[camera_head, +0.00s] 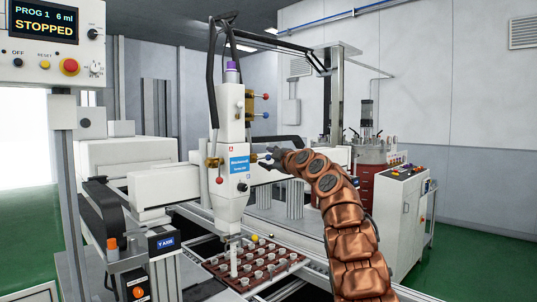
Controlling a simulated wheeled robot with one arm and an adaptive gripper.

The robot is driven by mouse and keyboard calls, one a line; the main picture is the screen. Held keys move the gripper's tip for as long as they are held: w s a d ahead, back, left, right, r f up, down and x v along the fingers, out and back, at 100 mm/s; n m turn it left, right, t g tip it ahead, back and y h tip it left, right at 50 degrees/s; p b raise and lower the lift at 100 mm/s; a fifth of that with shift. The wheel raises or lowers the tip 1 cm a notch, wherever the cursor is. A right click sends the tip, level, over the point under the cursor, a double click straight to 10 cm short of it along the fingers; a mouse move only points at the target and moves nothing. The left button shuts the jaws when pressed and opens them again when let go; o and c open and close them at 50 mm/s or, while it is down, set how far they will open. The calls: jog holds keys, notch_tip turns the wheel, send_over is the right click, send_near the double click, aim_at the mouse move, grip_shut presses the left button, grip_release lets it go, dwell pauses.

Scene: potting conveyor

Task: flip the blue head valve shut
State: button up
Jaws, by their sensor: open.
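The white dispensing head (232,150) stands upright at the middle of the picture. On its upper right side a small valve lever with a blue ball (265,115) sticks out to the right, below a similar lever with a red ball (265,96). A lower brass fitting on the left carries another red ball (220,180). A small dark blue knob (242,187) shows on the head's lower right. My gripper (268,156) is open and empty beside the head's right side, below the blue ball lever. Whether its fingertips touch the fitting there cannot be told.
A brown tray (213,265) with several small white parts lies under the nozzle. A control panel (45,35) reading STOPPED stands at upper left. Black hoses (211,75) run above the head. A white cabinet (403,215) with buttons stands at right; green floor is clear beyond it.

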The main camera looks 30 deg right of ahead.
dwell(0.3)
grip_shut()
dwell(0.3)
